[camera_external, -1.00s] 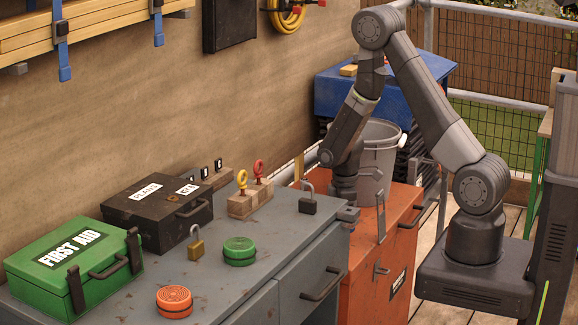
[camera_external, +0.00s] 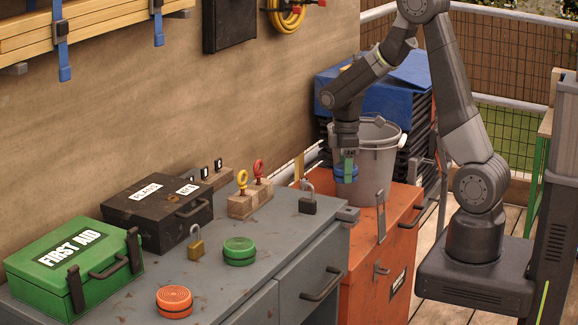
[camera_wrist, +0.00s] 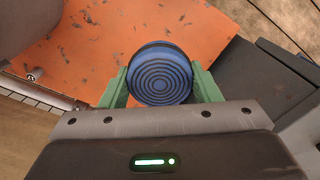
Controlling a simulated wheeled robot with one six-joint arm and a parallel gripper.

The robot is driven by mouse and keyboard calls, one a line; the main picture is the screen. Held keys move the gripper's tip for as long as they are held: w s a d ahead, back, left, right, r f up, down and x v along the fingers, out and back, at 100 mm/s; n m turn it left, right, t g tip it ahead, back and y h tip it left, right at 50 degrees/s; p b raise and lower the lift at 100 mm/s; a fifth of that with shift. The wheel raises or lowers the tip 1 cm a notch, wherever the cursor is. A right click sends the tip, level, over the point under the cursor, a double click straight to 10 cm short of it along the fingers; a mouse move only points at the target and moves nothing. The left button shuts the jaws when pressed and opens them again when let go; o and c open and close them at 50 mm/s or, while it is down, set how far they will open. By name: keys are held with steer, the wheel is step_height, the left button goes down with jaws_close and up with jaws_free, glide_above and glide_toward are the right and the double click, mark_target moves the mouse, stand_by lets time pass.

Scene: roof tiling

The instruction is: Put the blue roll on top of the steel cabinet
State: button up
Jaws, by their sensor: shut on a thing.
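The blue roll (camera_external: 344,174) is a short round disc with a ringed top, also seen face-on in the wrist view (camera_wrist: 161,78). My gripper (camera_external: 347,158) is shut on it, with a green finger on each side (camera_wrist: 162,88). It holds the roll above the orange chest, in front of the grey bucket. The grey steel cabinet (camera_external: 262,262) stands left of the orange chest. On its top are a green roll (camera_external: 239,251) and an orange roll (camera_external: 174,301).
The orange chest (camera_external: 400,215) carries the grey bucket (camera_external: 382,150), close beside my gripper. On the cabinet are a first aid box (camera_external: 75,265), a black box (camera_external: 157,208), a brass padlock (camera_external: 196,246), a black padlock (camera_external: 307,203) and a wooden key block (camera_external: 250,200). The front middle has bare room.

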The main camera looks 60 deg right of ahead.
step_height(320, 180, up, 19)
steer(key=w+a+n+p, duration=0.3)
steer(key=w+a, duration=0.2)
steer(key=a, duration=0.8)
steer(key=n+p, duration=0.5)
steer(key=n, duration=0.3)
glide_above(263, 241)
step_height(263, 241, down, 11)
steer(key=shift+f, duration=2.1)
